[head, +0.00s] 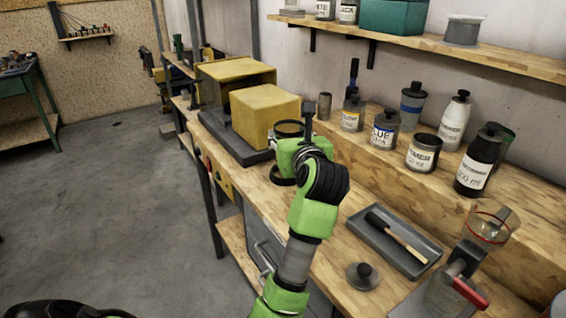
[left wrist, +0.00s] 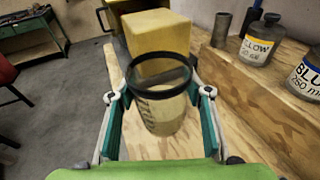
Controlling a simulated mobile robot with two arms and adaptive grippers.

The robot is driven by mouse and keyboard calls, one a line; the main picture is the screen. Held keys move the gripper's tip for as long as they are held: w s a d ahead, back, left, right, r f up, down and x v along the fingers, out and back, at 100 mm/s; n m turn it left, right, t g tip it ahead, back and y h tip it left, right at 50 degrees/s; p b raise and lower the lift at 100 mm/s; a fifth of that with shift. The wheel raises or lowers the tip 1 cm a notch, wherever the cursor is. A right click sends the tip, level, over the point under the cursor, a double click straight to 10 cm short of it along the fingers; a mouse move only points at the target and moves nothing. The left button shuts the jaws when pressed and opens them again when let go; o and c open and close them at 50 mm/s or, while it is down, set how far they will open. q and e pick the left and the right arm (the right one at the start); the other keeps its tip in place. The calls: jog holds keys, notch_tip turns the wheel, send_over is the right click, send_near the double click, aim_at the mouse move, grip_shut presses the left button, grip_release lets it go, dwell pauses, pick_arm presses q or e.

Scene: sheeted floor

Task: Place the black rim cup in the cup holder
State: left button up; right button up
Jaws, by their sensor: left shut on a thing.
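The black rim cup is a clear, tinted cup with dark markings on its side. It shows in the left wrist view (left wrist: 160,112) between the two teal fingers of my left gripper (left wrist: 158,98), which is shut on it. In the head view, the cup's black rim (head: 288,128) shows just beyond my left gripper (head: 292,148), and the gripper hides most of the cup. The cup looks upright over the bench; I cannot tell its height. A red-rimmed clear cup (head: 489,228) is at the right by a red and grey fixture (head: 463,272). I cannot clearly identify the cup holder. My right gripper is not in view.
A yellow block (head: 264,115) stands behind the cup on the wooden bench (head: 335,255). Several paint bottles (head: 384,130) stand on the raised ledge to the right. A grey tray (head: 385,238) with a brush and a round lid (head: 362,275) lie nearer.

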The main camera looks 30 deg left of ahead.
pick_arm(q)
jog(key=shift+w+a+f+p, duration=0.25)
jog(key=shift+w+a+f, duration=0.95)
jog(key=shift+f, duration=0.7)
jog(key=shift+w+a+f+p, duration=0.25)
jog(key=shift+w+a+f, duration=0.7)
jog(key=shift+w+f, duration=0.75)
jog(key=shift+w+a+f+p, duration=0.25)
jog(key=shift+w+a+f, duration=0.85)
jog(key=shift+f, duration=0.95)
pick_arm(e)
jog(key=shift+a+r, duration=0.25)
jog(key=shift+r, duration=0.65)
pick_arm(q)
jog(key=shift+d, duration=0.1)
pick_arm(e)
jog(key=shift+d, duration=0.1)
pick_arm(q)
jog(key=shift+f, duration=0.15)
jog(key=o, duration=1.3)
jog(key=shift+c, duration=0.2)
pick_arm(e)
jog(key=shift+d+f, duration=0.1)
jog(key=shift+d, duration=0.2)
